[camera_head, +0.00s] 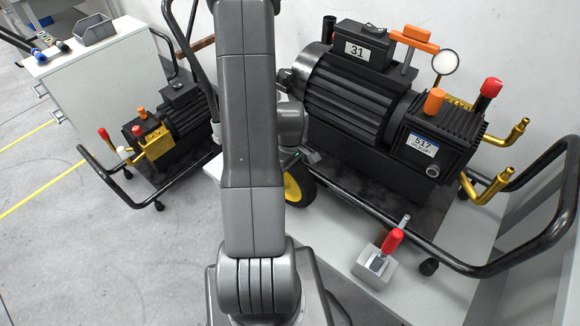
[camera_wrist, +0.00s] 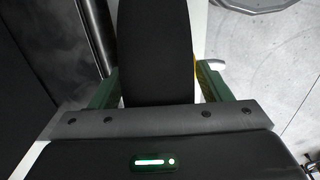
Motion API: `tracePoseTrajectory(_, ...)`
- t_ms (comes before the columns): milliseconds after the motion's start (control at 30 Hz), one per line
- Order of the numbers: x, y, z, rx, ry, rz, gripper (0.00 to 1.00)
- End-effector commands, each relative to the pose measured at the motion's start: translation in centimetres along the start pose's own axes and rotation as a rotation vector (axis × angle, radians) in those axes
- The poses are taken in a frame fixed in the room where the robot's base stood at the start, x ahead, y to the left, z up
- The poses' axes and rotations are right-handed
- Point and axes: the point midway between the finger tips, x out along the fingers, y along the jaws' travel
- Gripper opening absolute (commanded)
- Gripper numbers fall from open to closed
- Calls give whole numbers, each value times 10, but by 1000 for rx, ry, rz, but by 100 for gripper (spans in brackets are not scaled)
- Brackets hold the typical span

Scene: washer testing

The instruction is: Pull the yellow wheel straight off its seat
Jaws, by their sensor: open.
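The yellow wheel (camera_head: 300,186) has a yellow hub and a black tyre. In the head view it shows low beside the large machine, partly hidden by my arm. In the wrist view its black tyre (camera_wrist: 155,35) appears to stand upright between the fingers, with a sliver of yellow at the right. My gripper (camera_wrist: 157,72) is open, with one green finger on each side of the black tyre. I cannot tell whether either finger touches it. The seat of the wheel is hidden.
A large black motor (camera_head: 345,95) labelled 31 stands on a cart with a black rail (camera_head: 545,235). A smaller machine (camera_head: 175,125) stands on a cart at left. A red-handled tool sits in a grey block (camera_head: 376,268). A white cabinet (camera_head: 100,75) stands behind. Open floor lies at left.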

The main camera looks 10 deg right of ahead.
Motion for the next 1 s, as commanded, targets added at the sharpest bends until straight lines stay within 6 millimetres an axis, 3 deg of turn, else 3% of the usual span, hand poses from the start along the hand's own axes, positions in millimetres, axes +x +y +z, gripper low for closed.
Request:
tracePoseTrajectory(167, 0, 0, 0, 0, 0, 0, 71)
tracePoseTrajectory(533, 0, 0, 0, 0, 0, 0, 0)
tracePoseTrajectory(1000, 0, -15, 0, -1, -1, -1, 0)
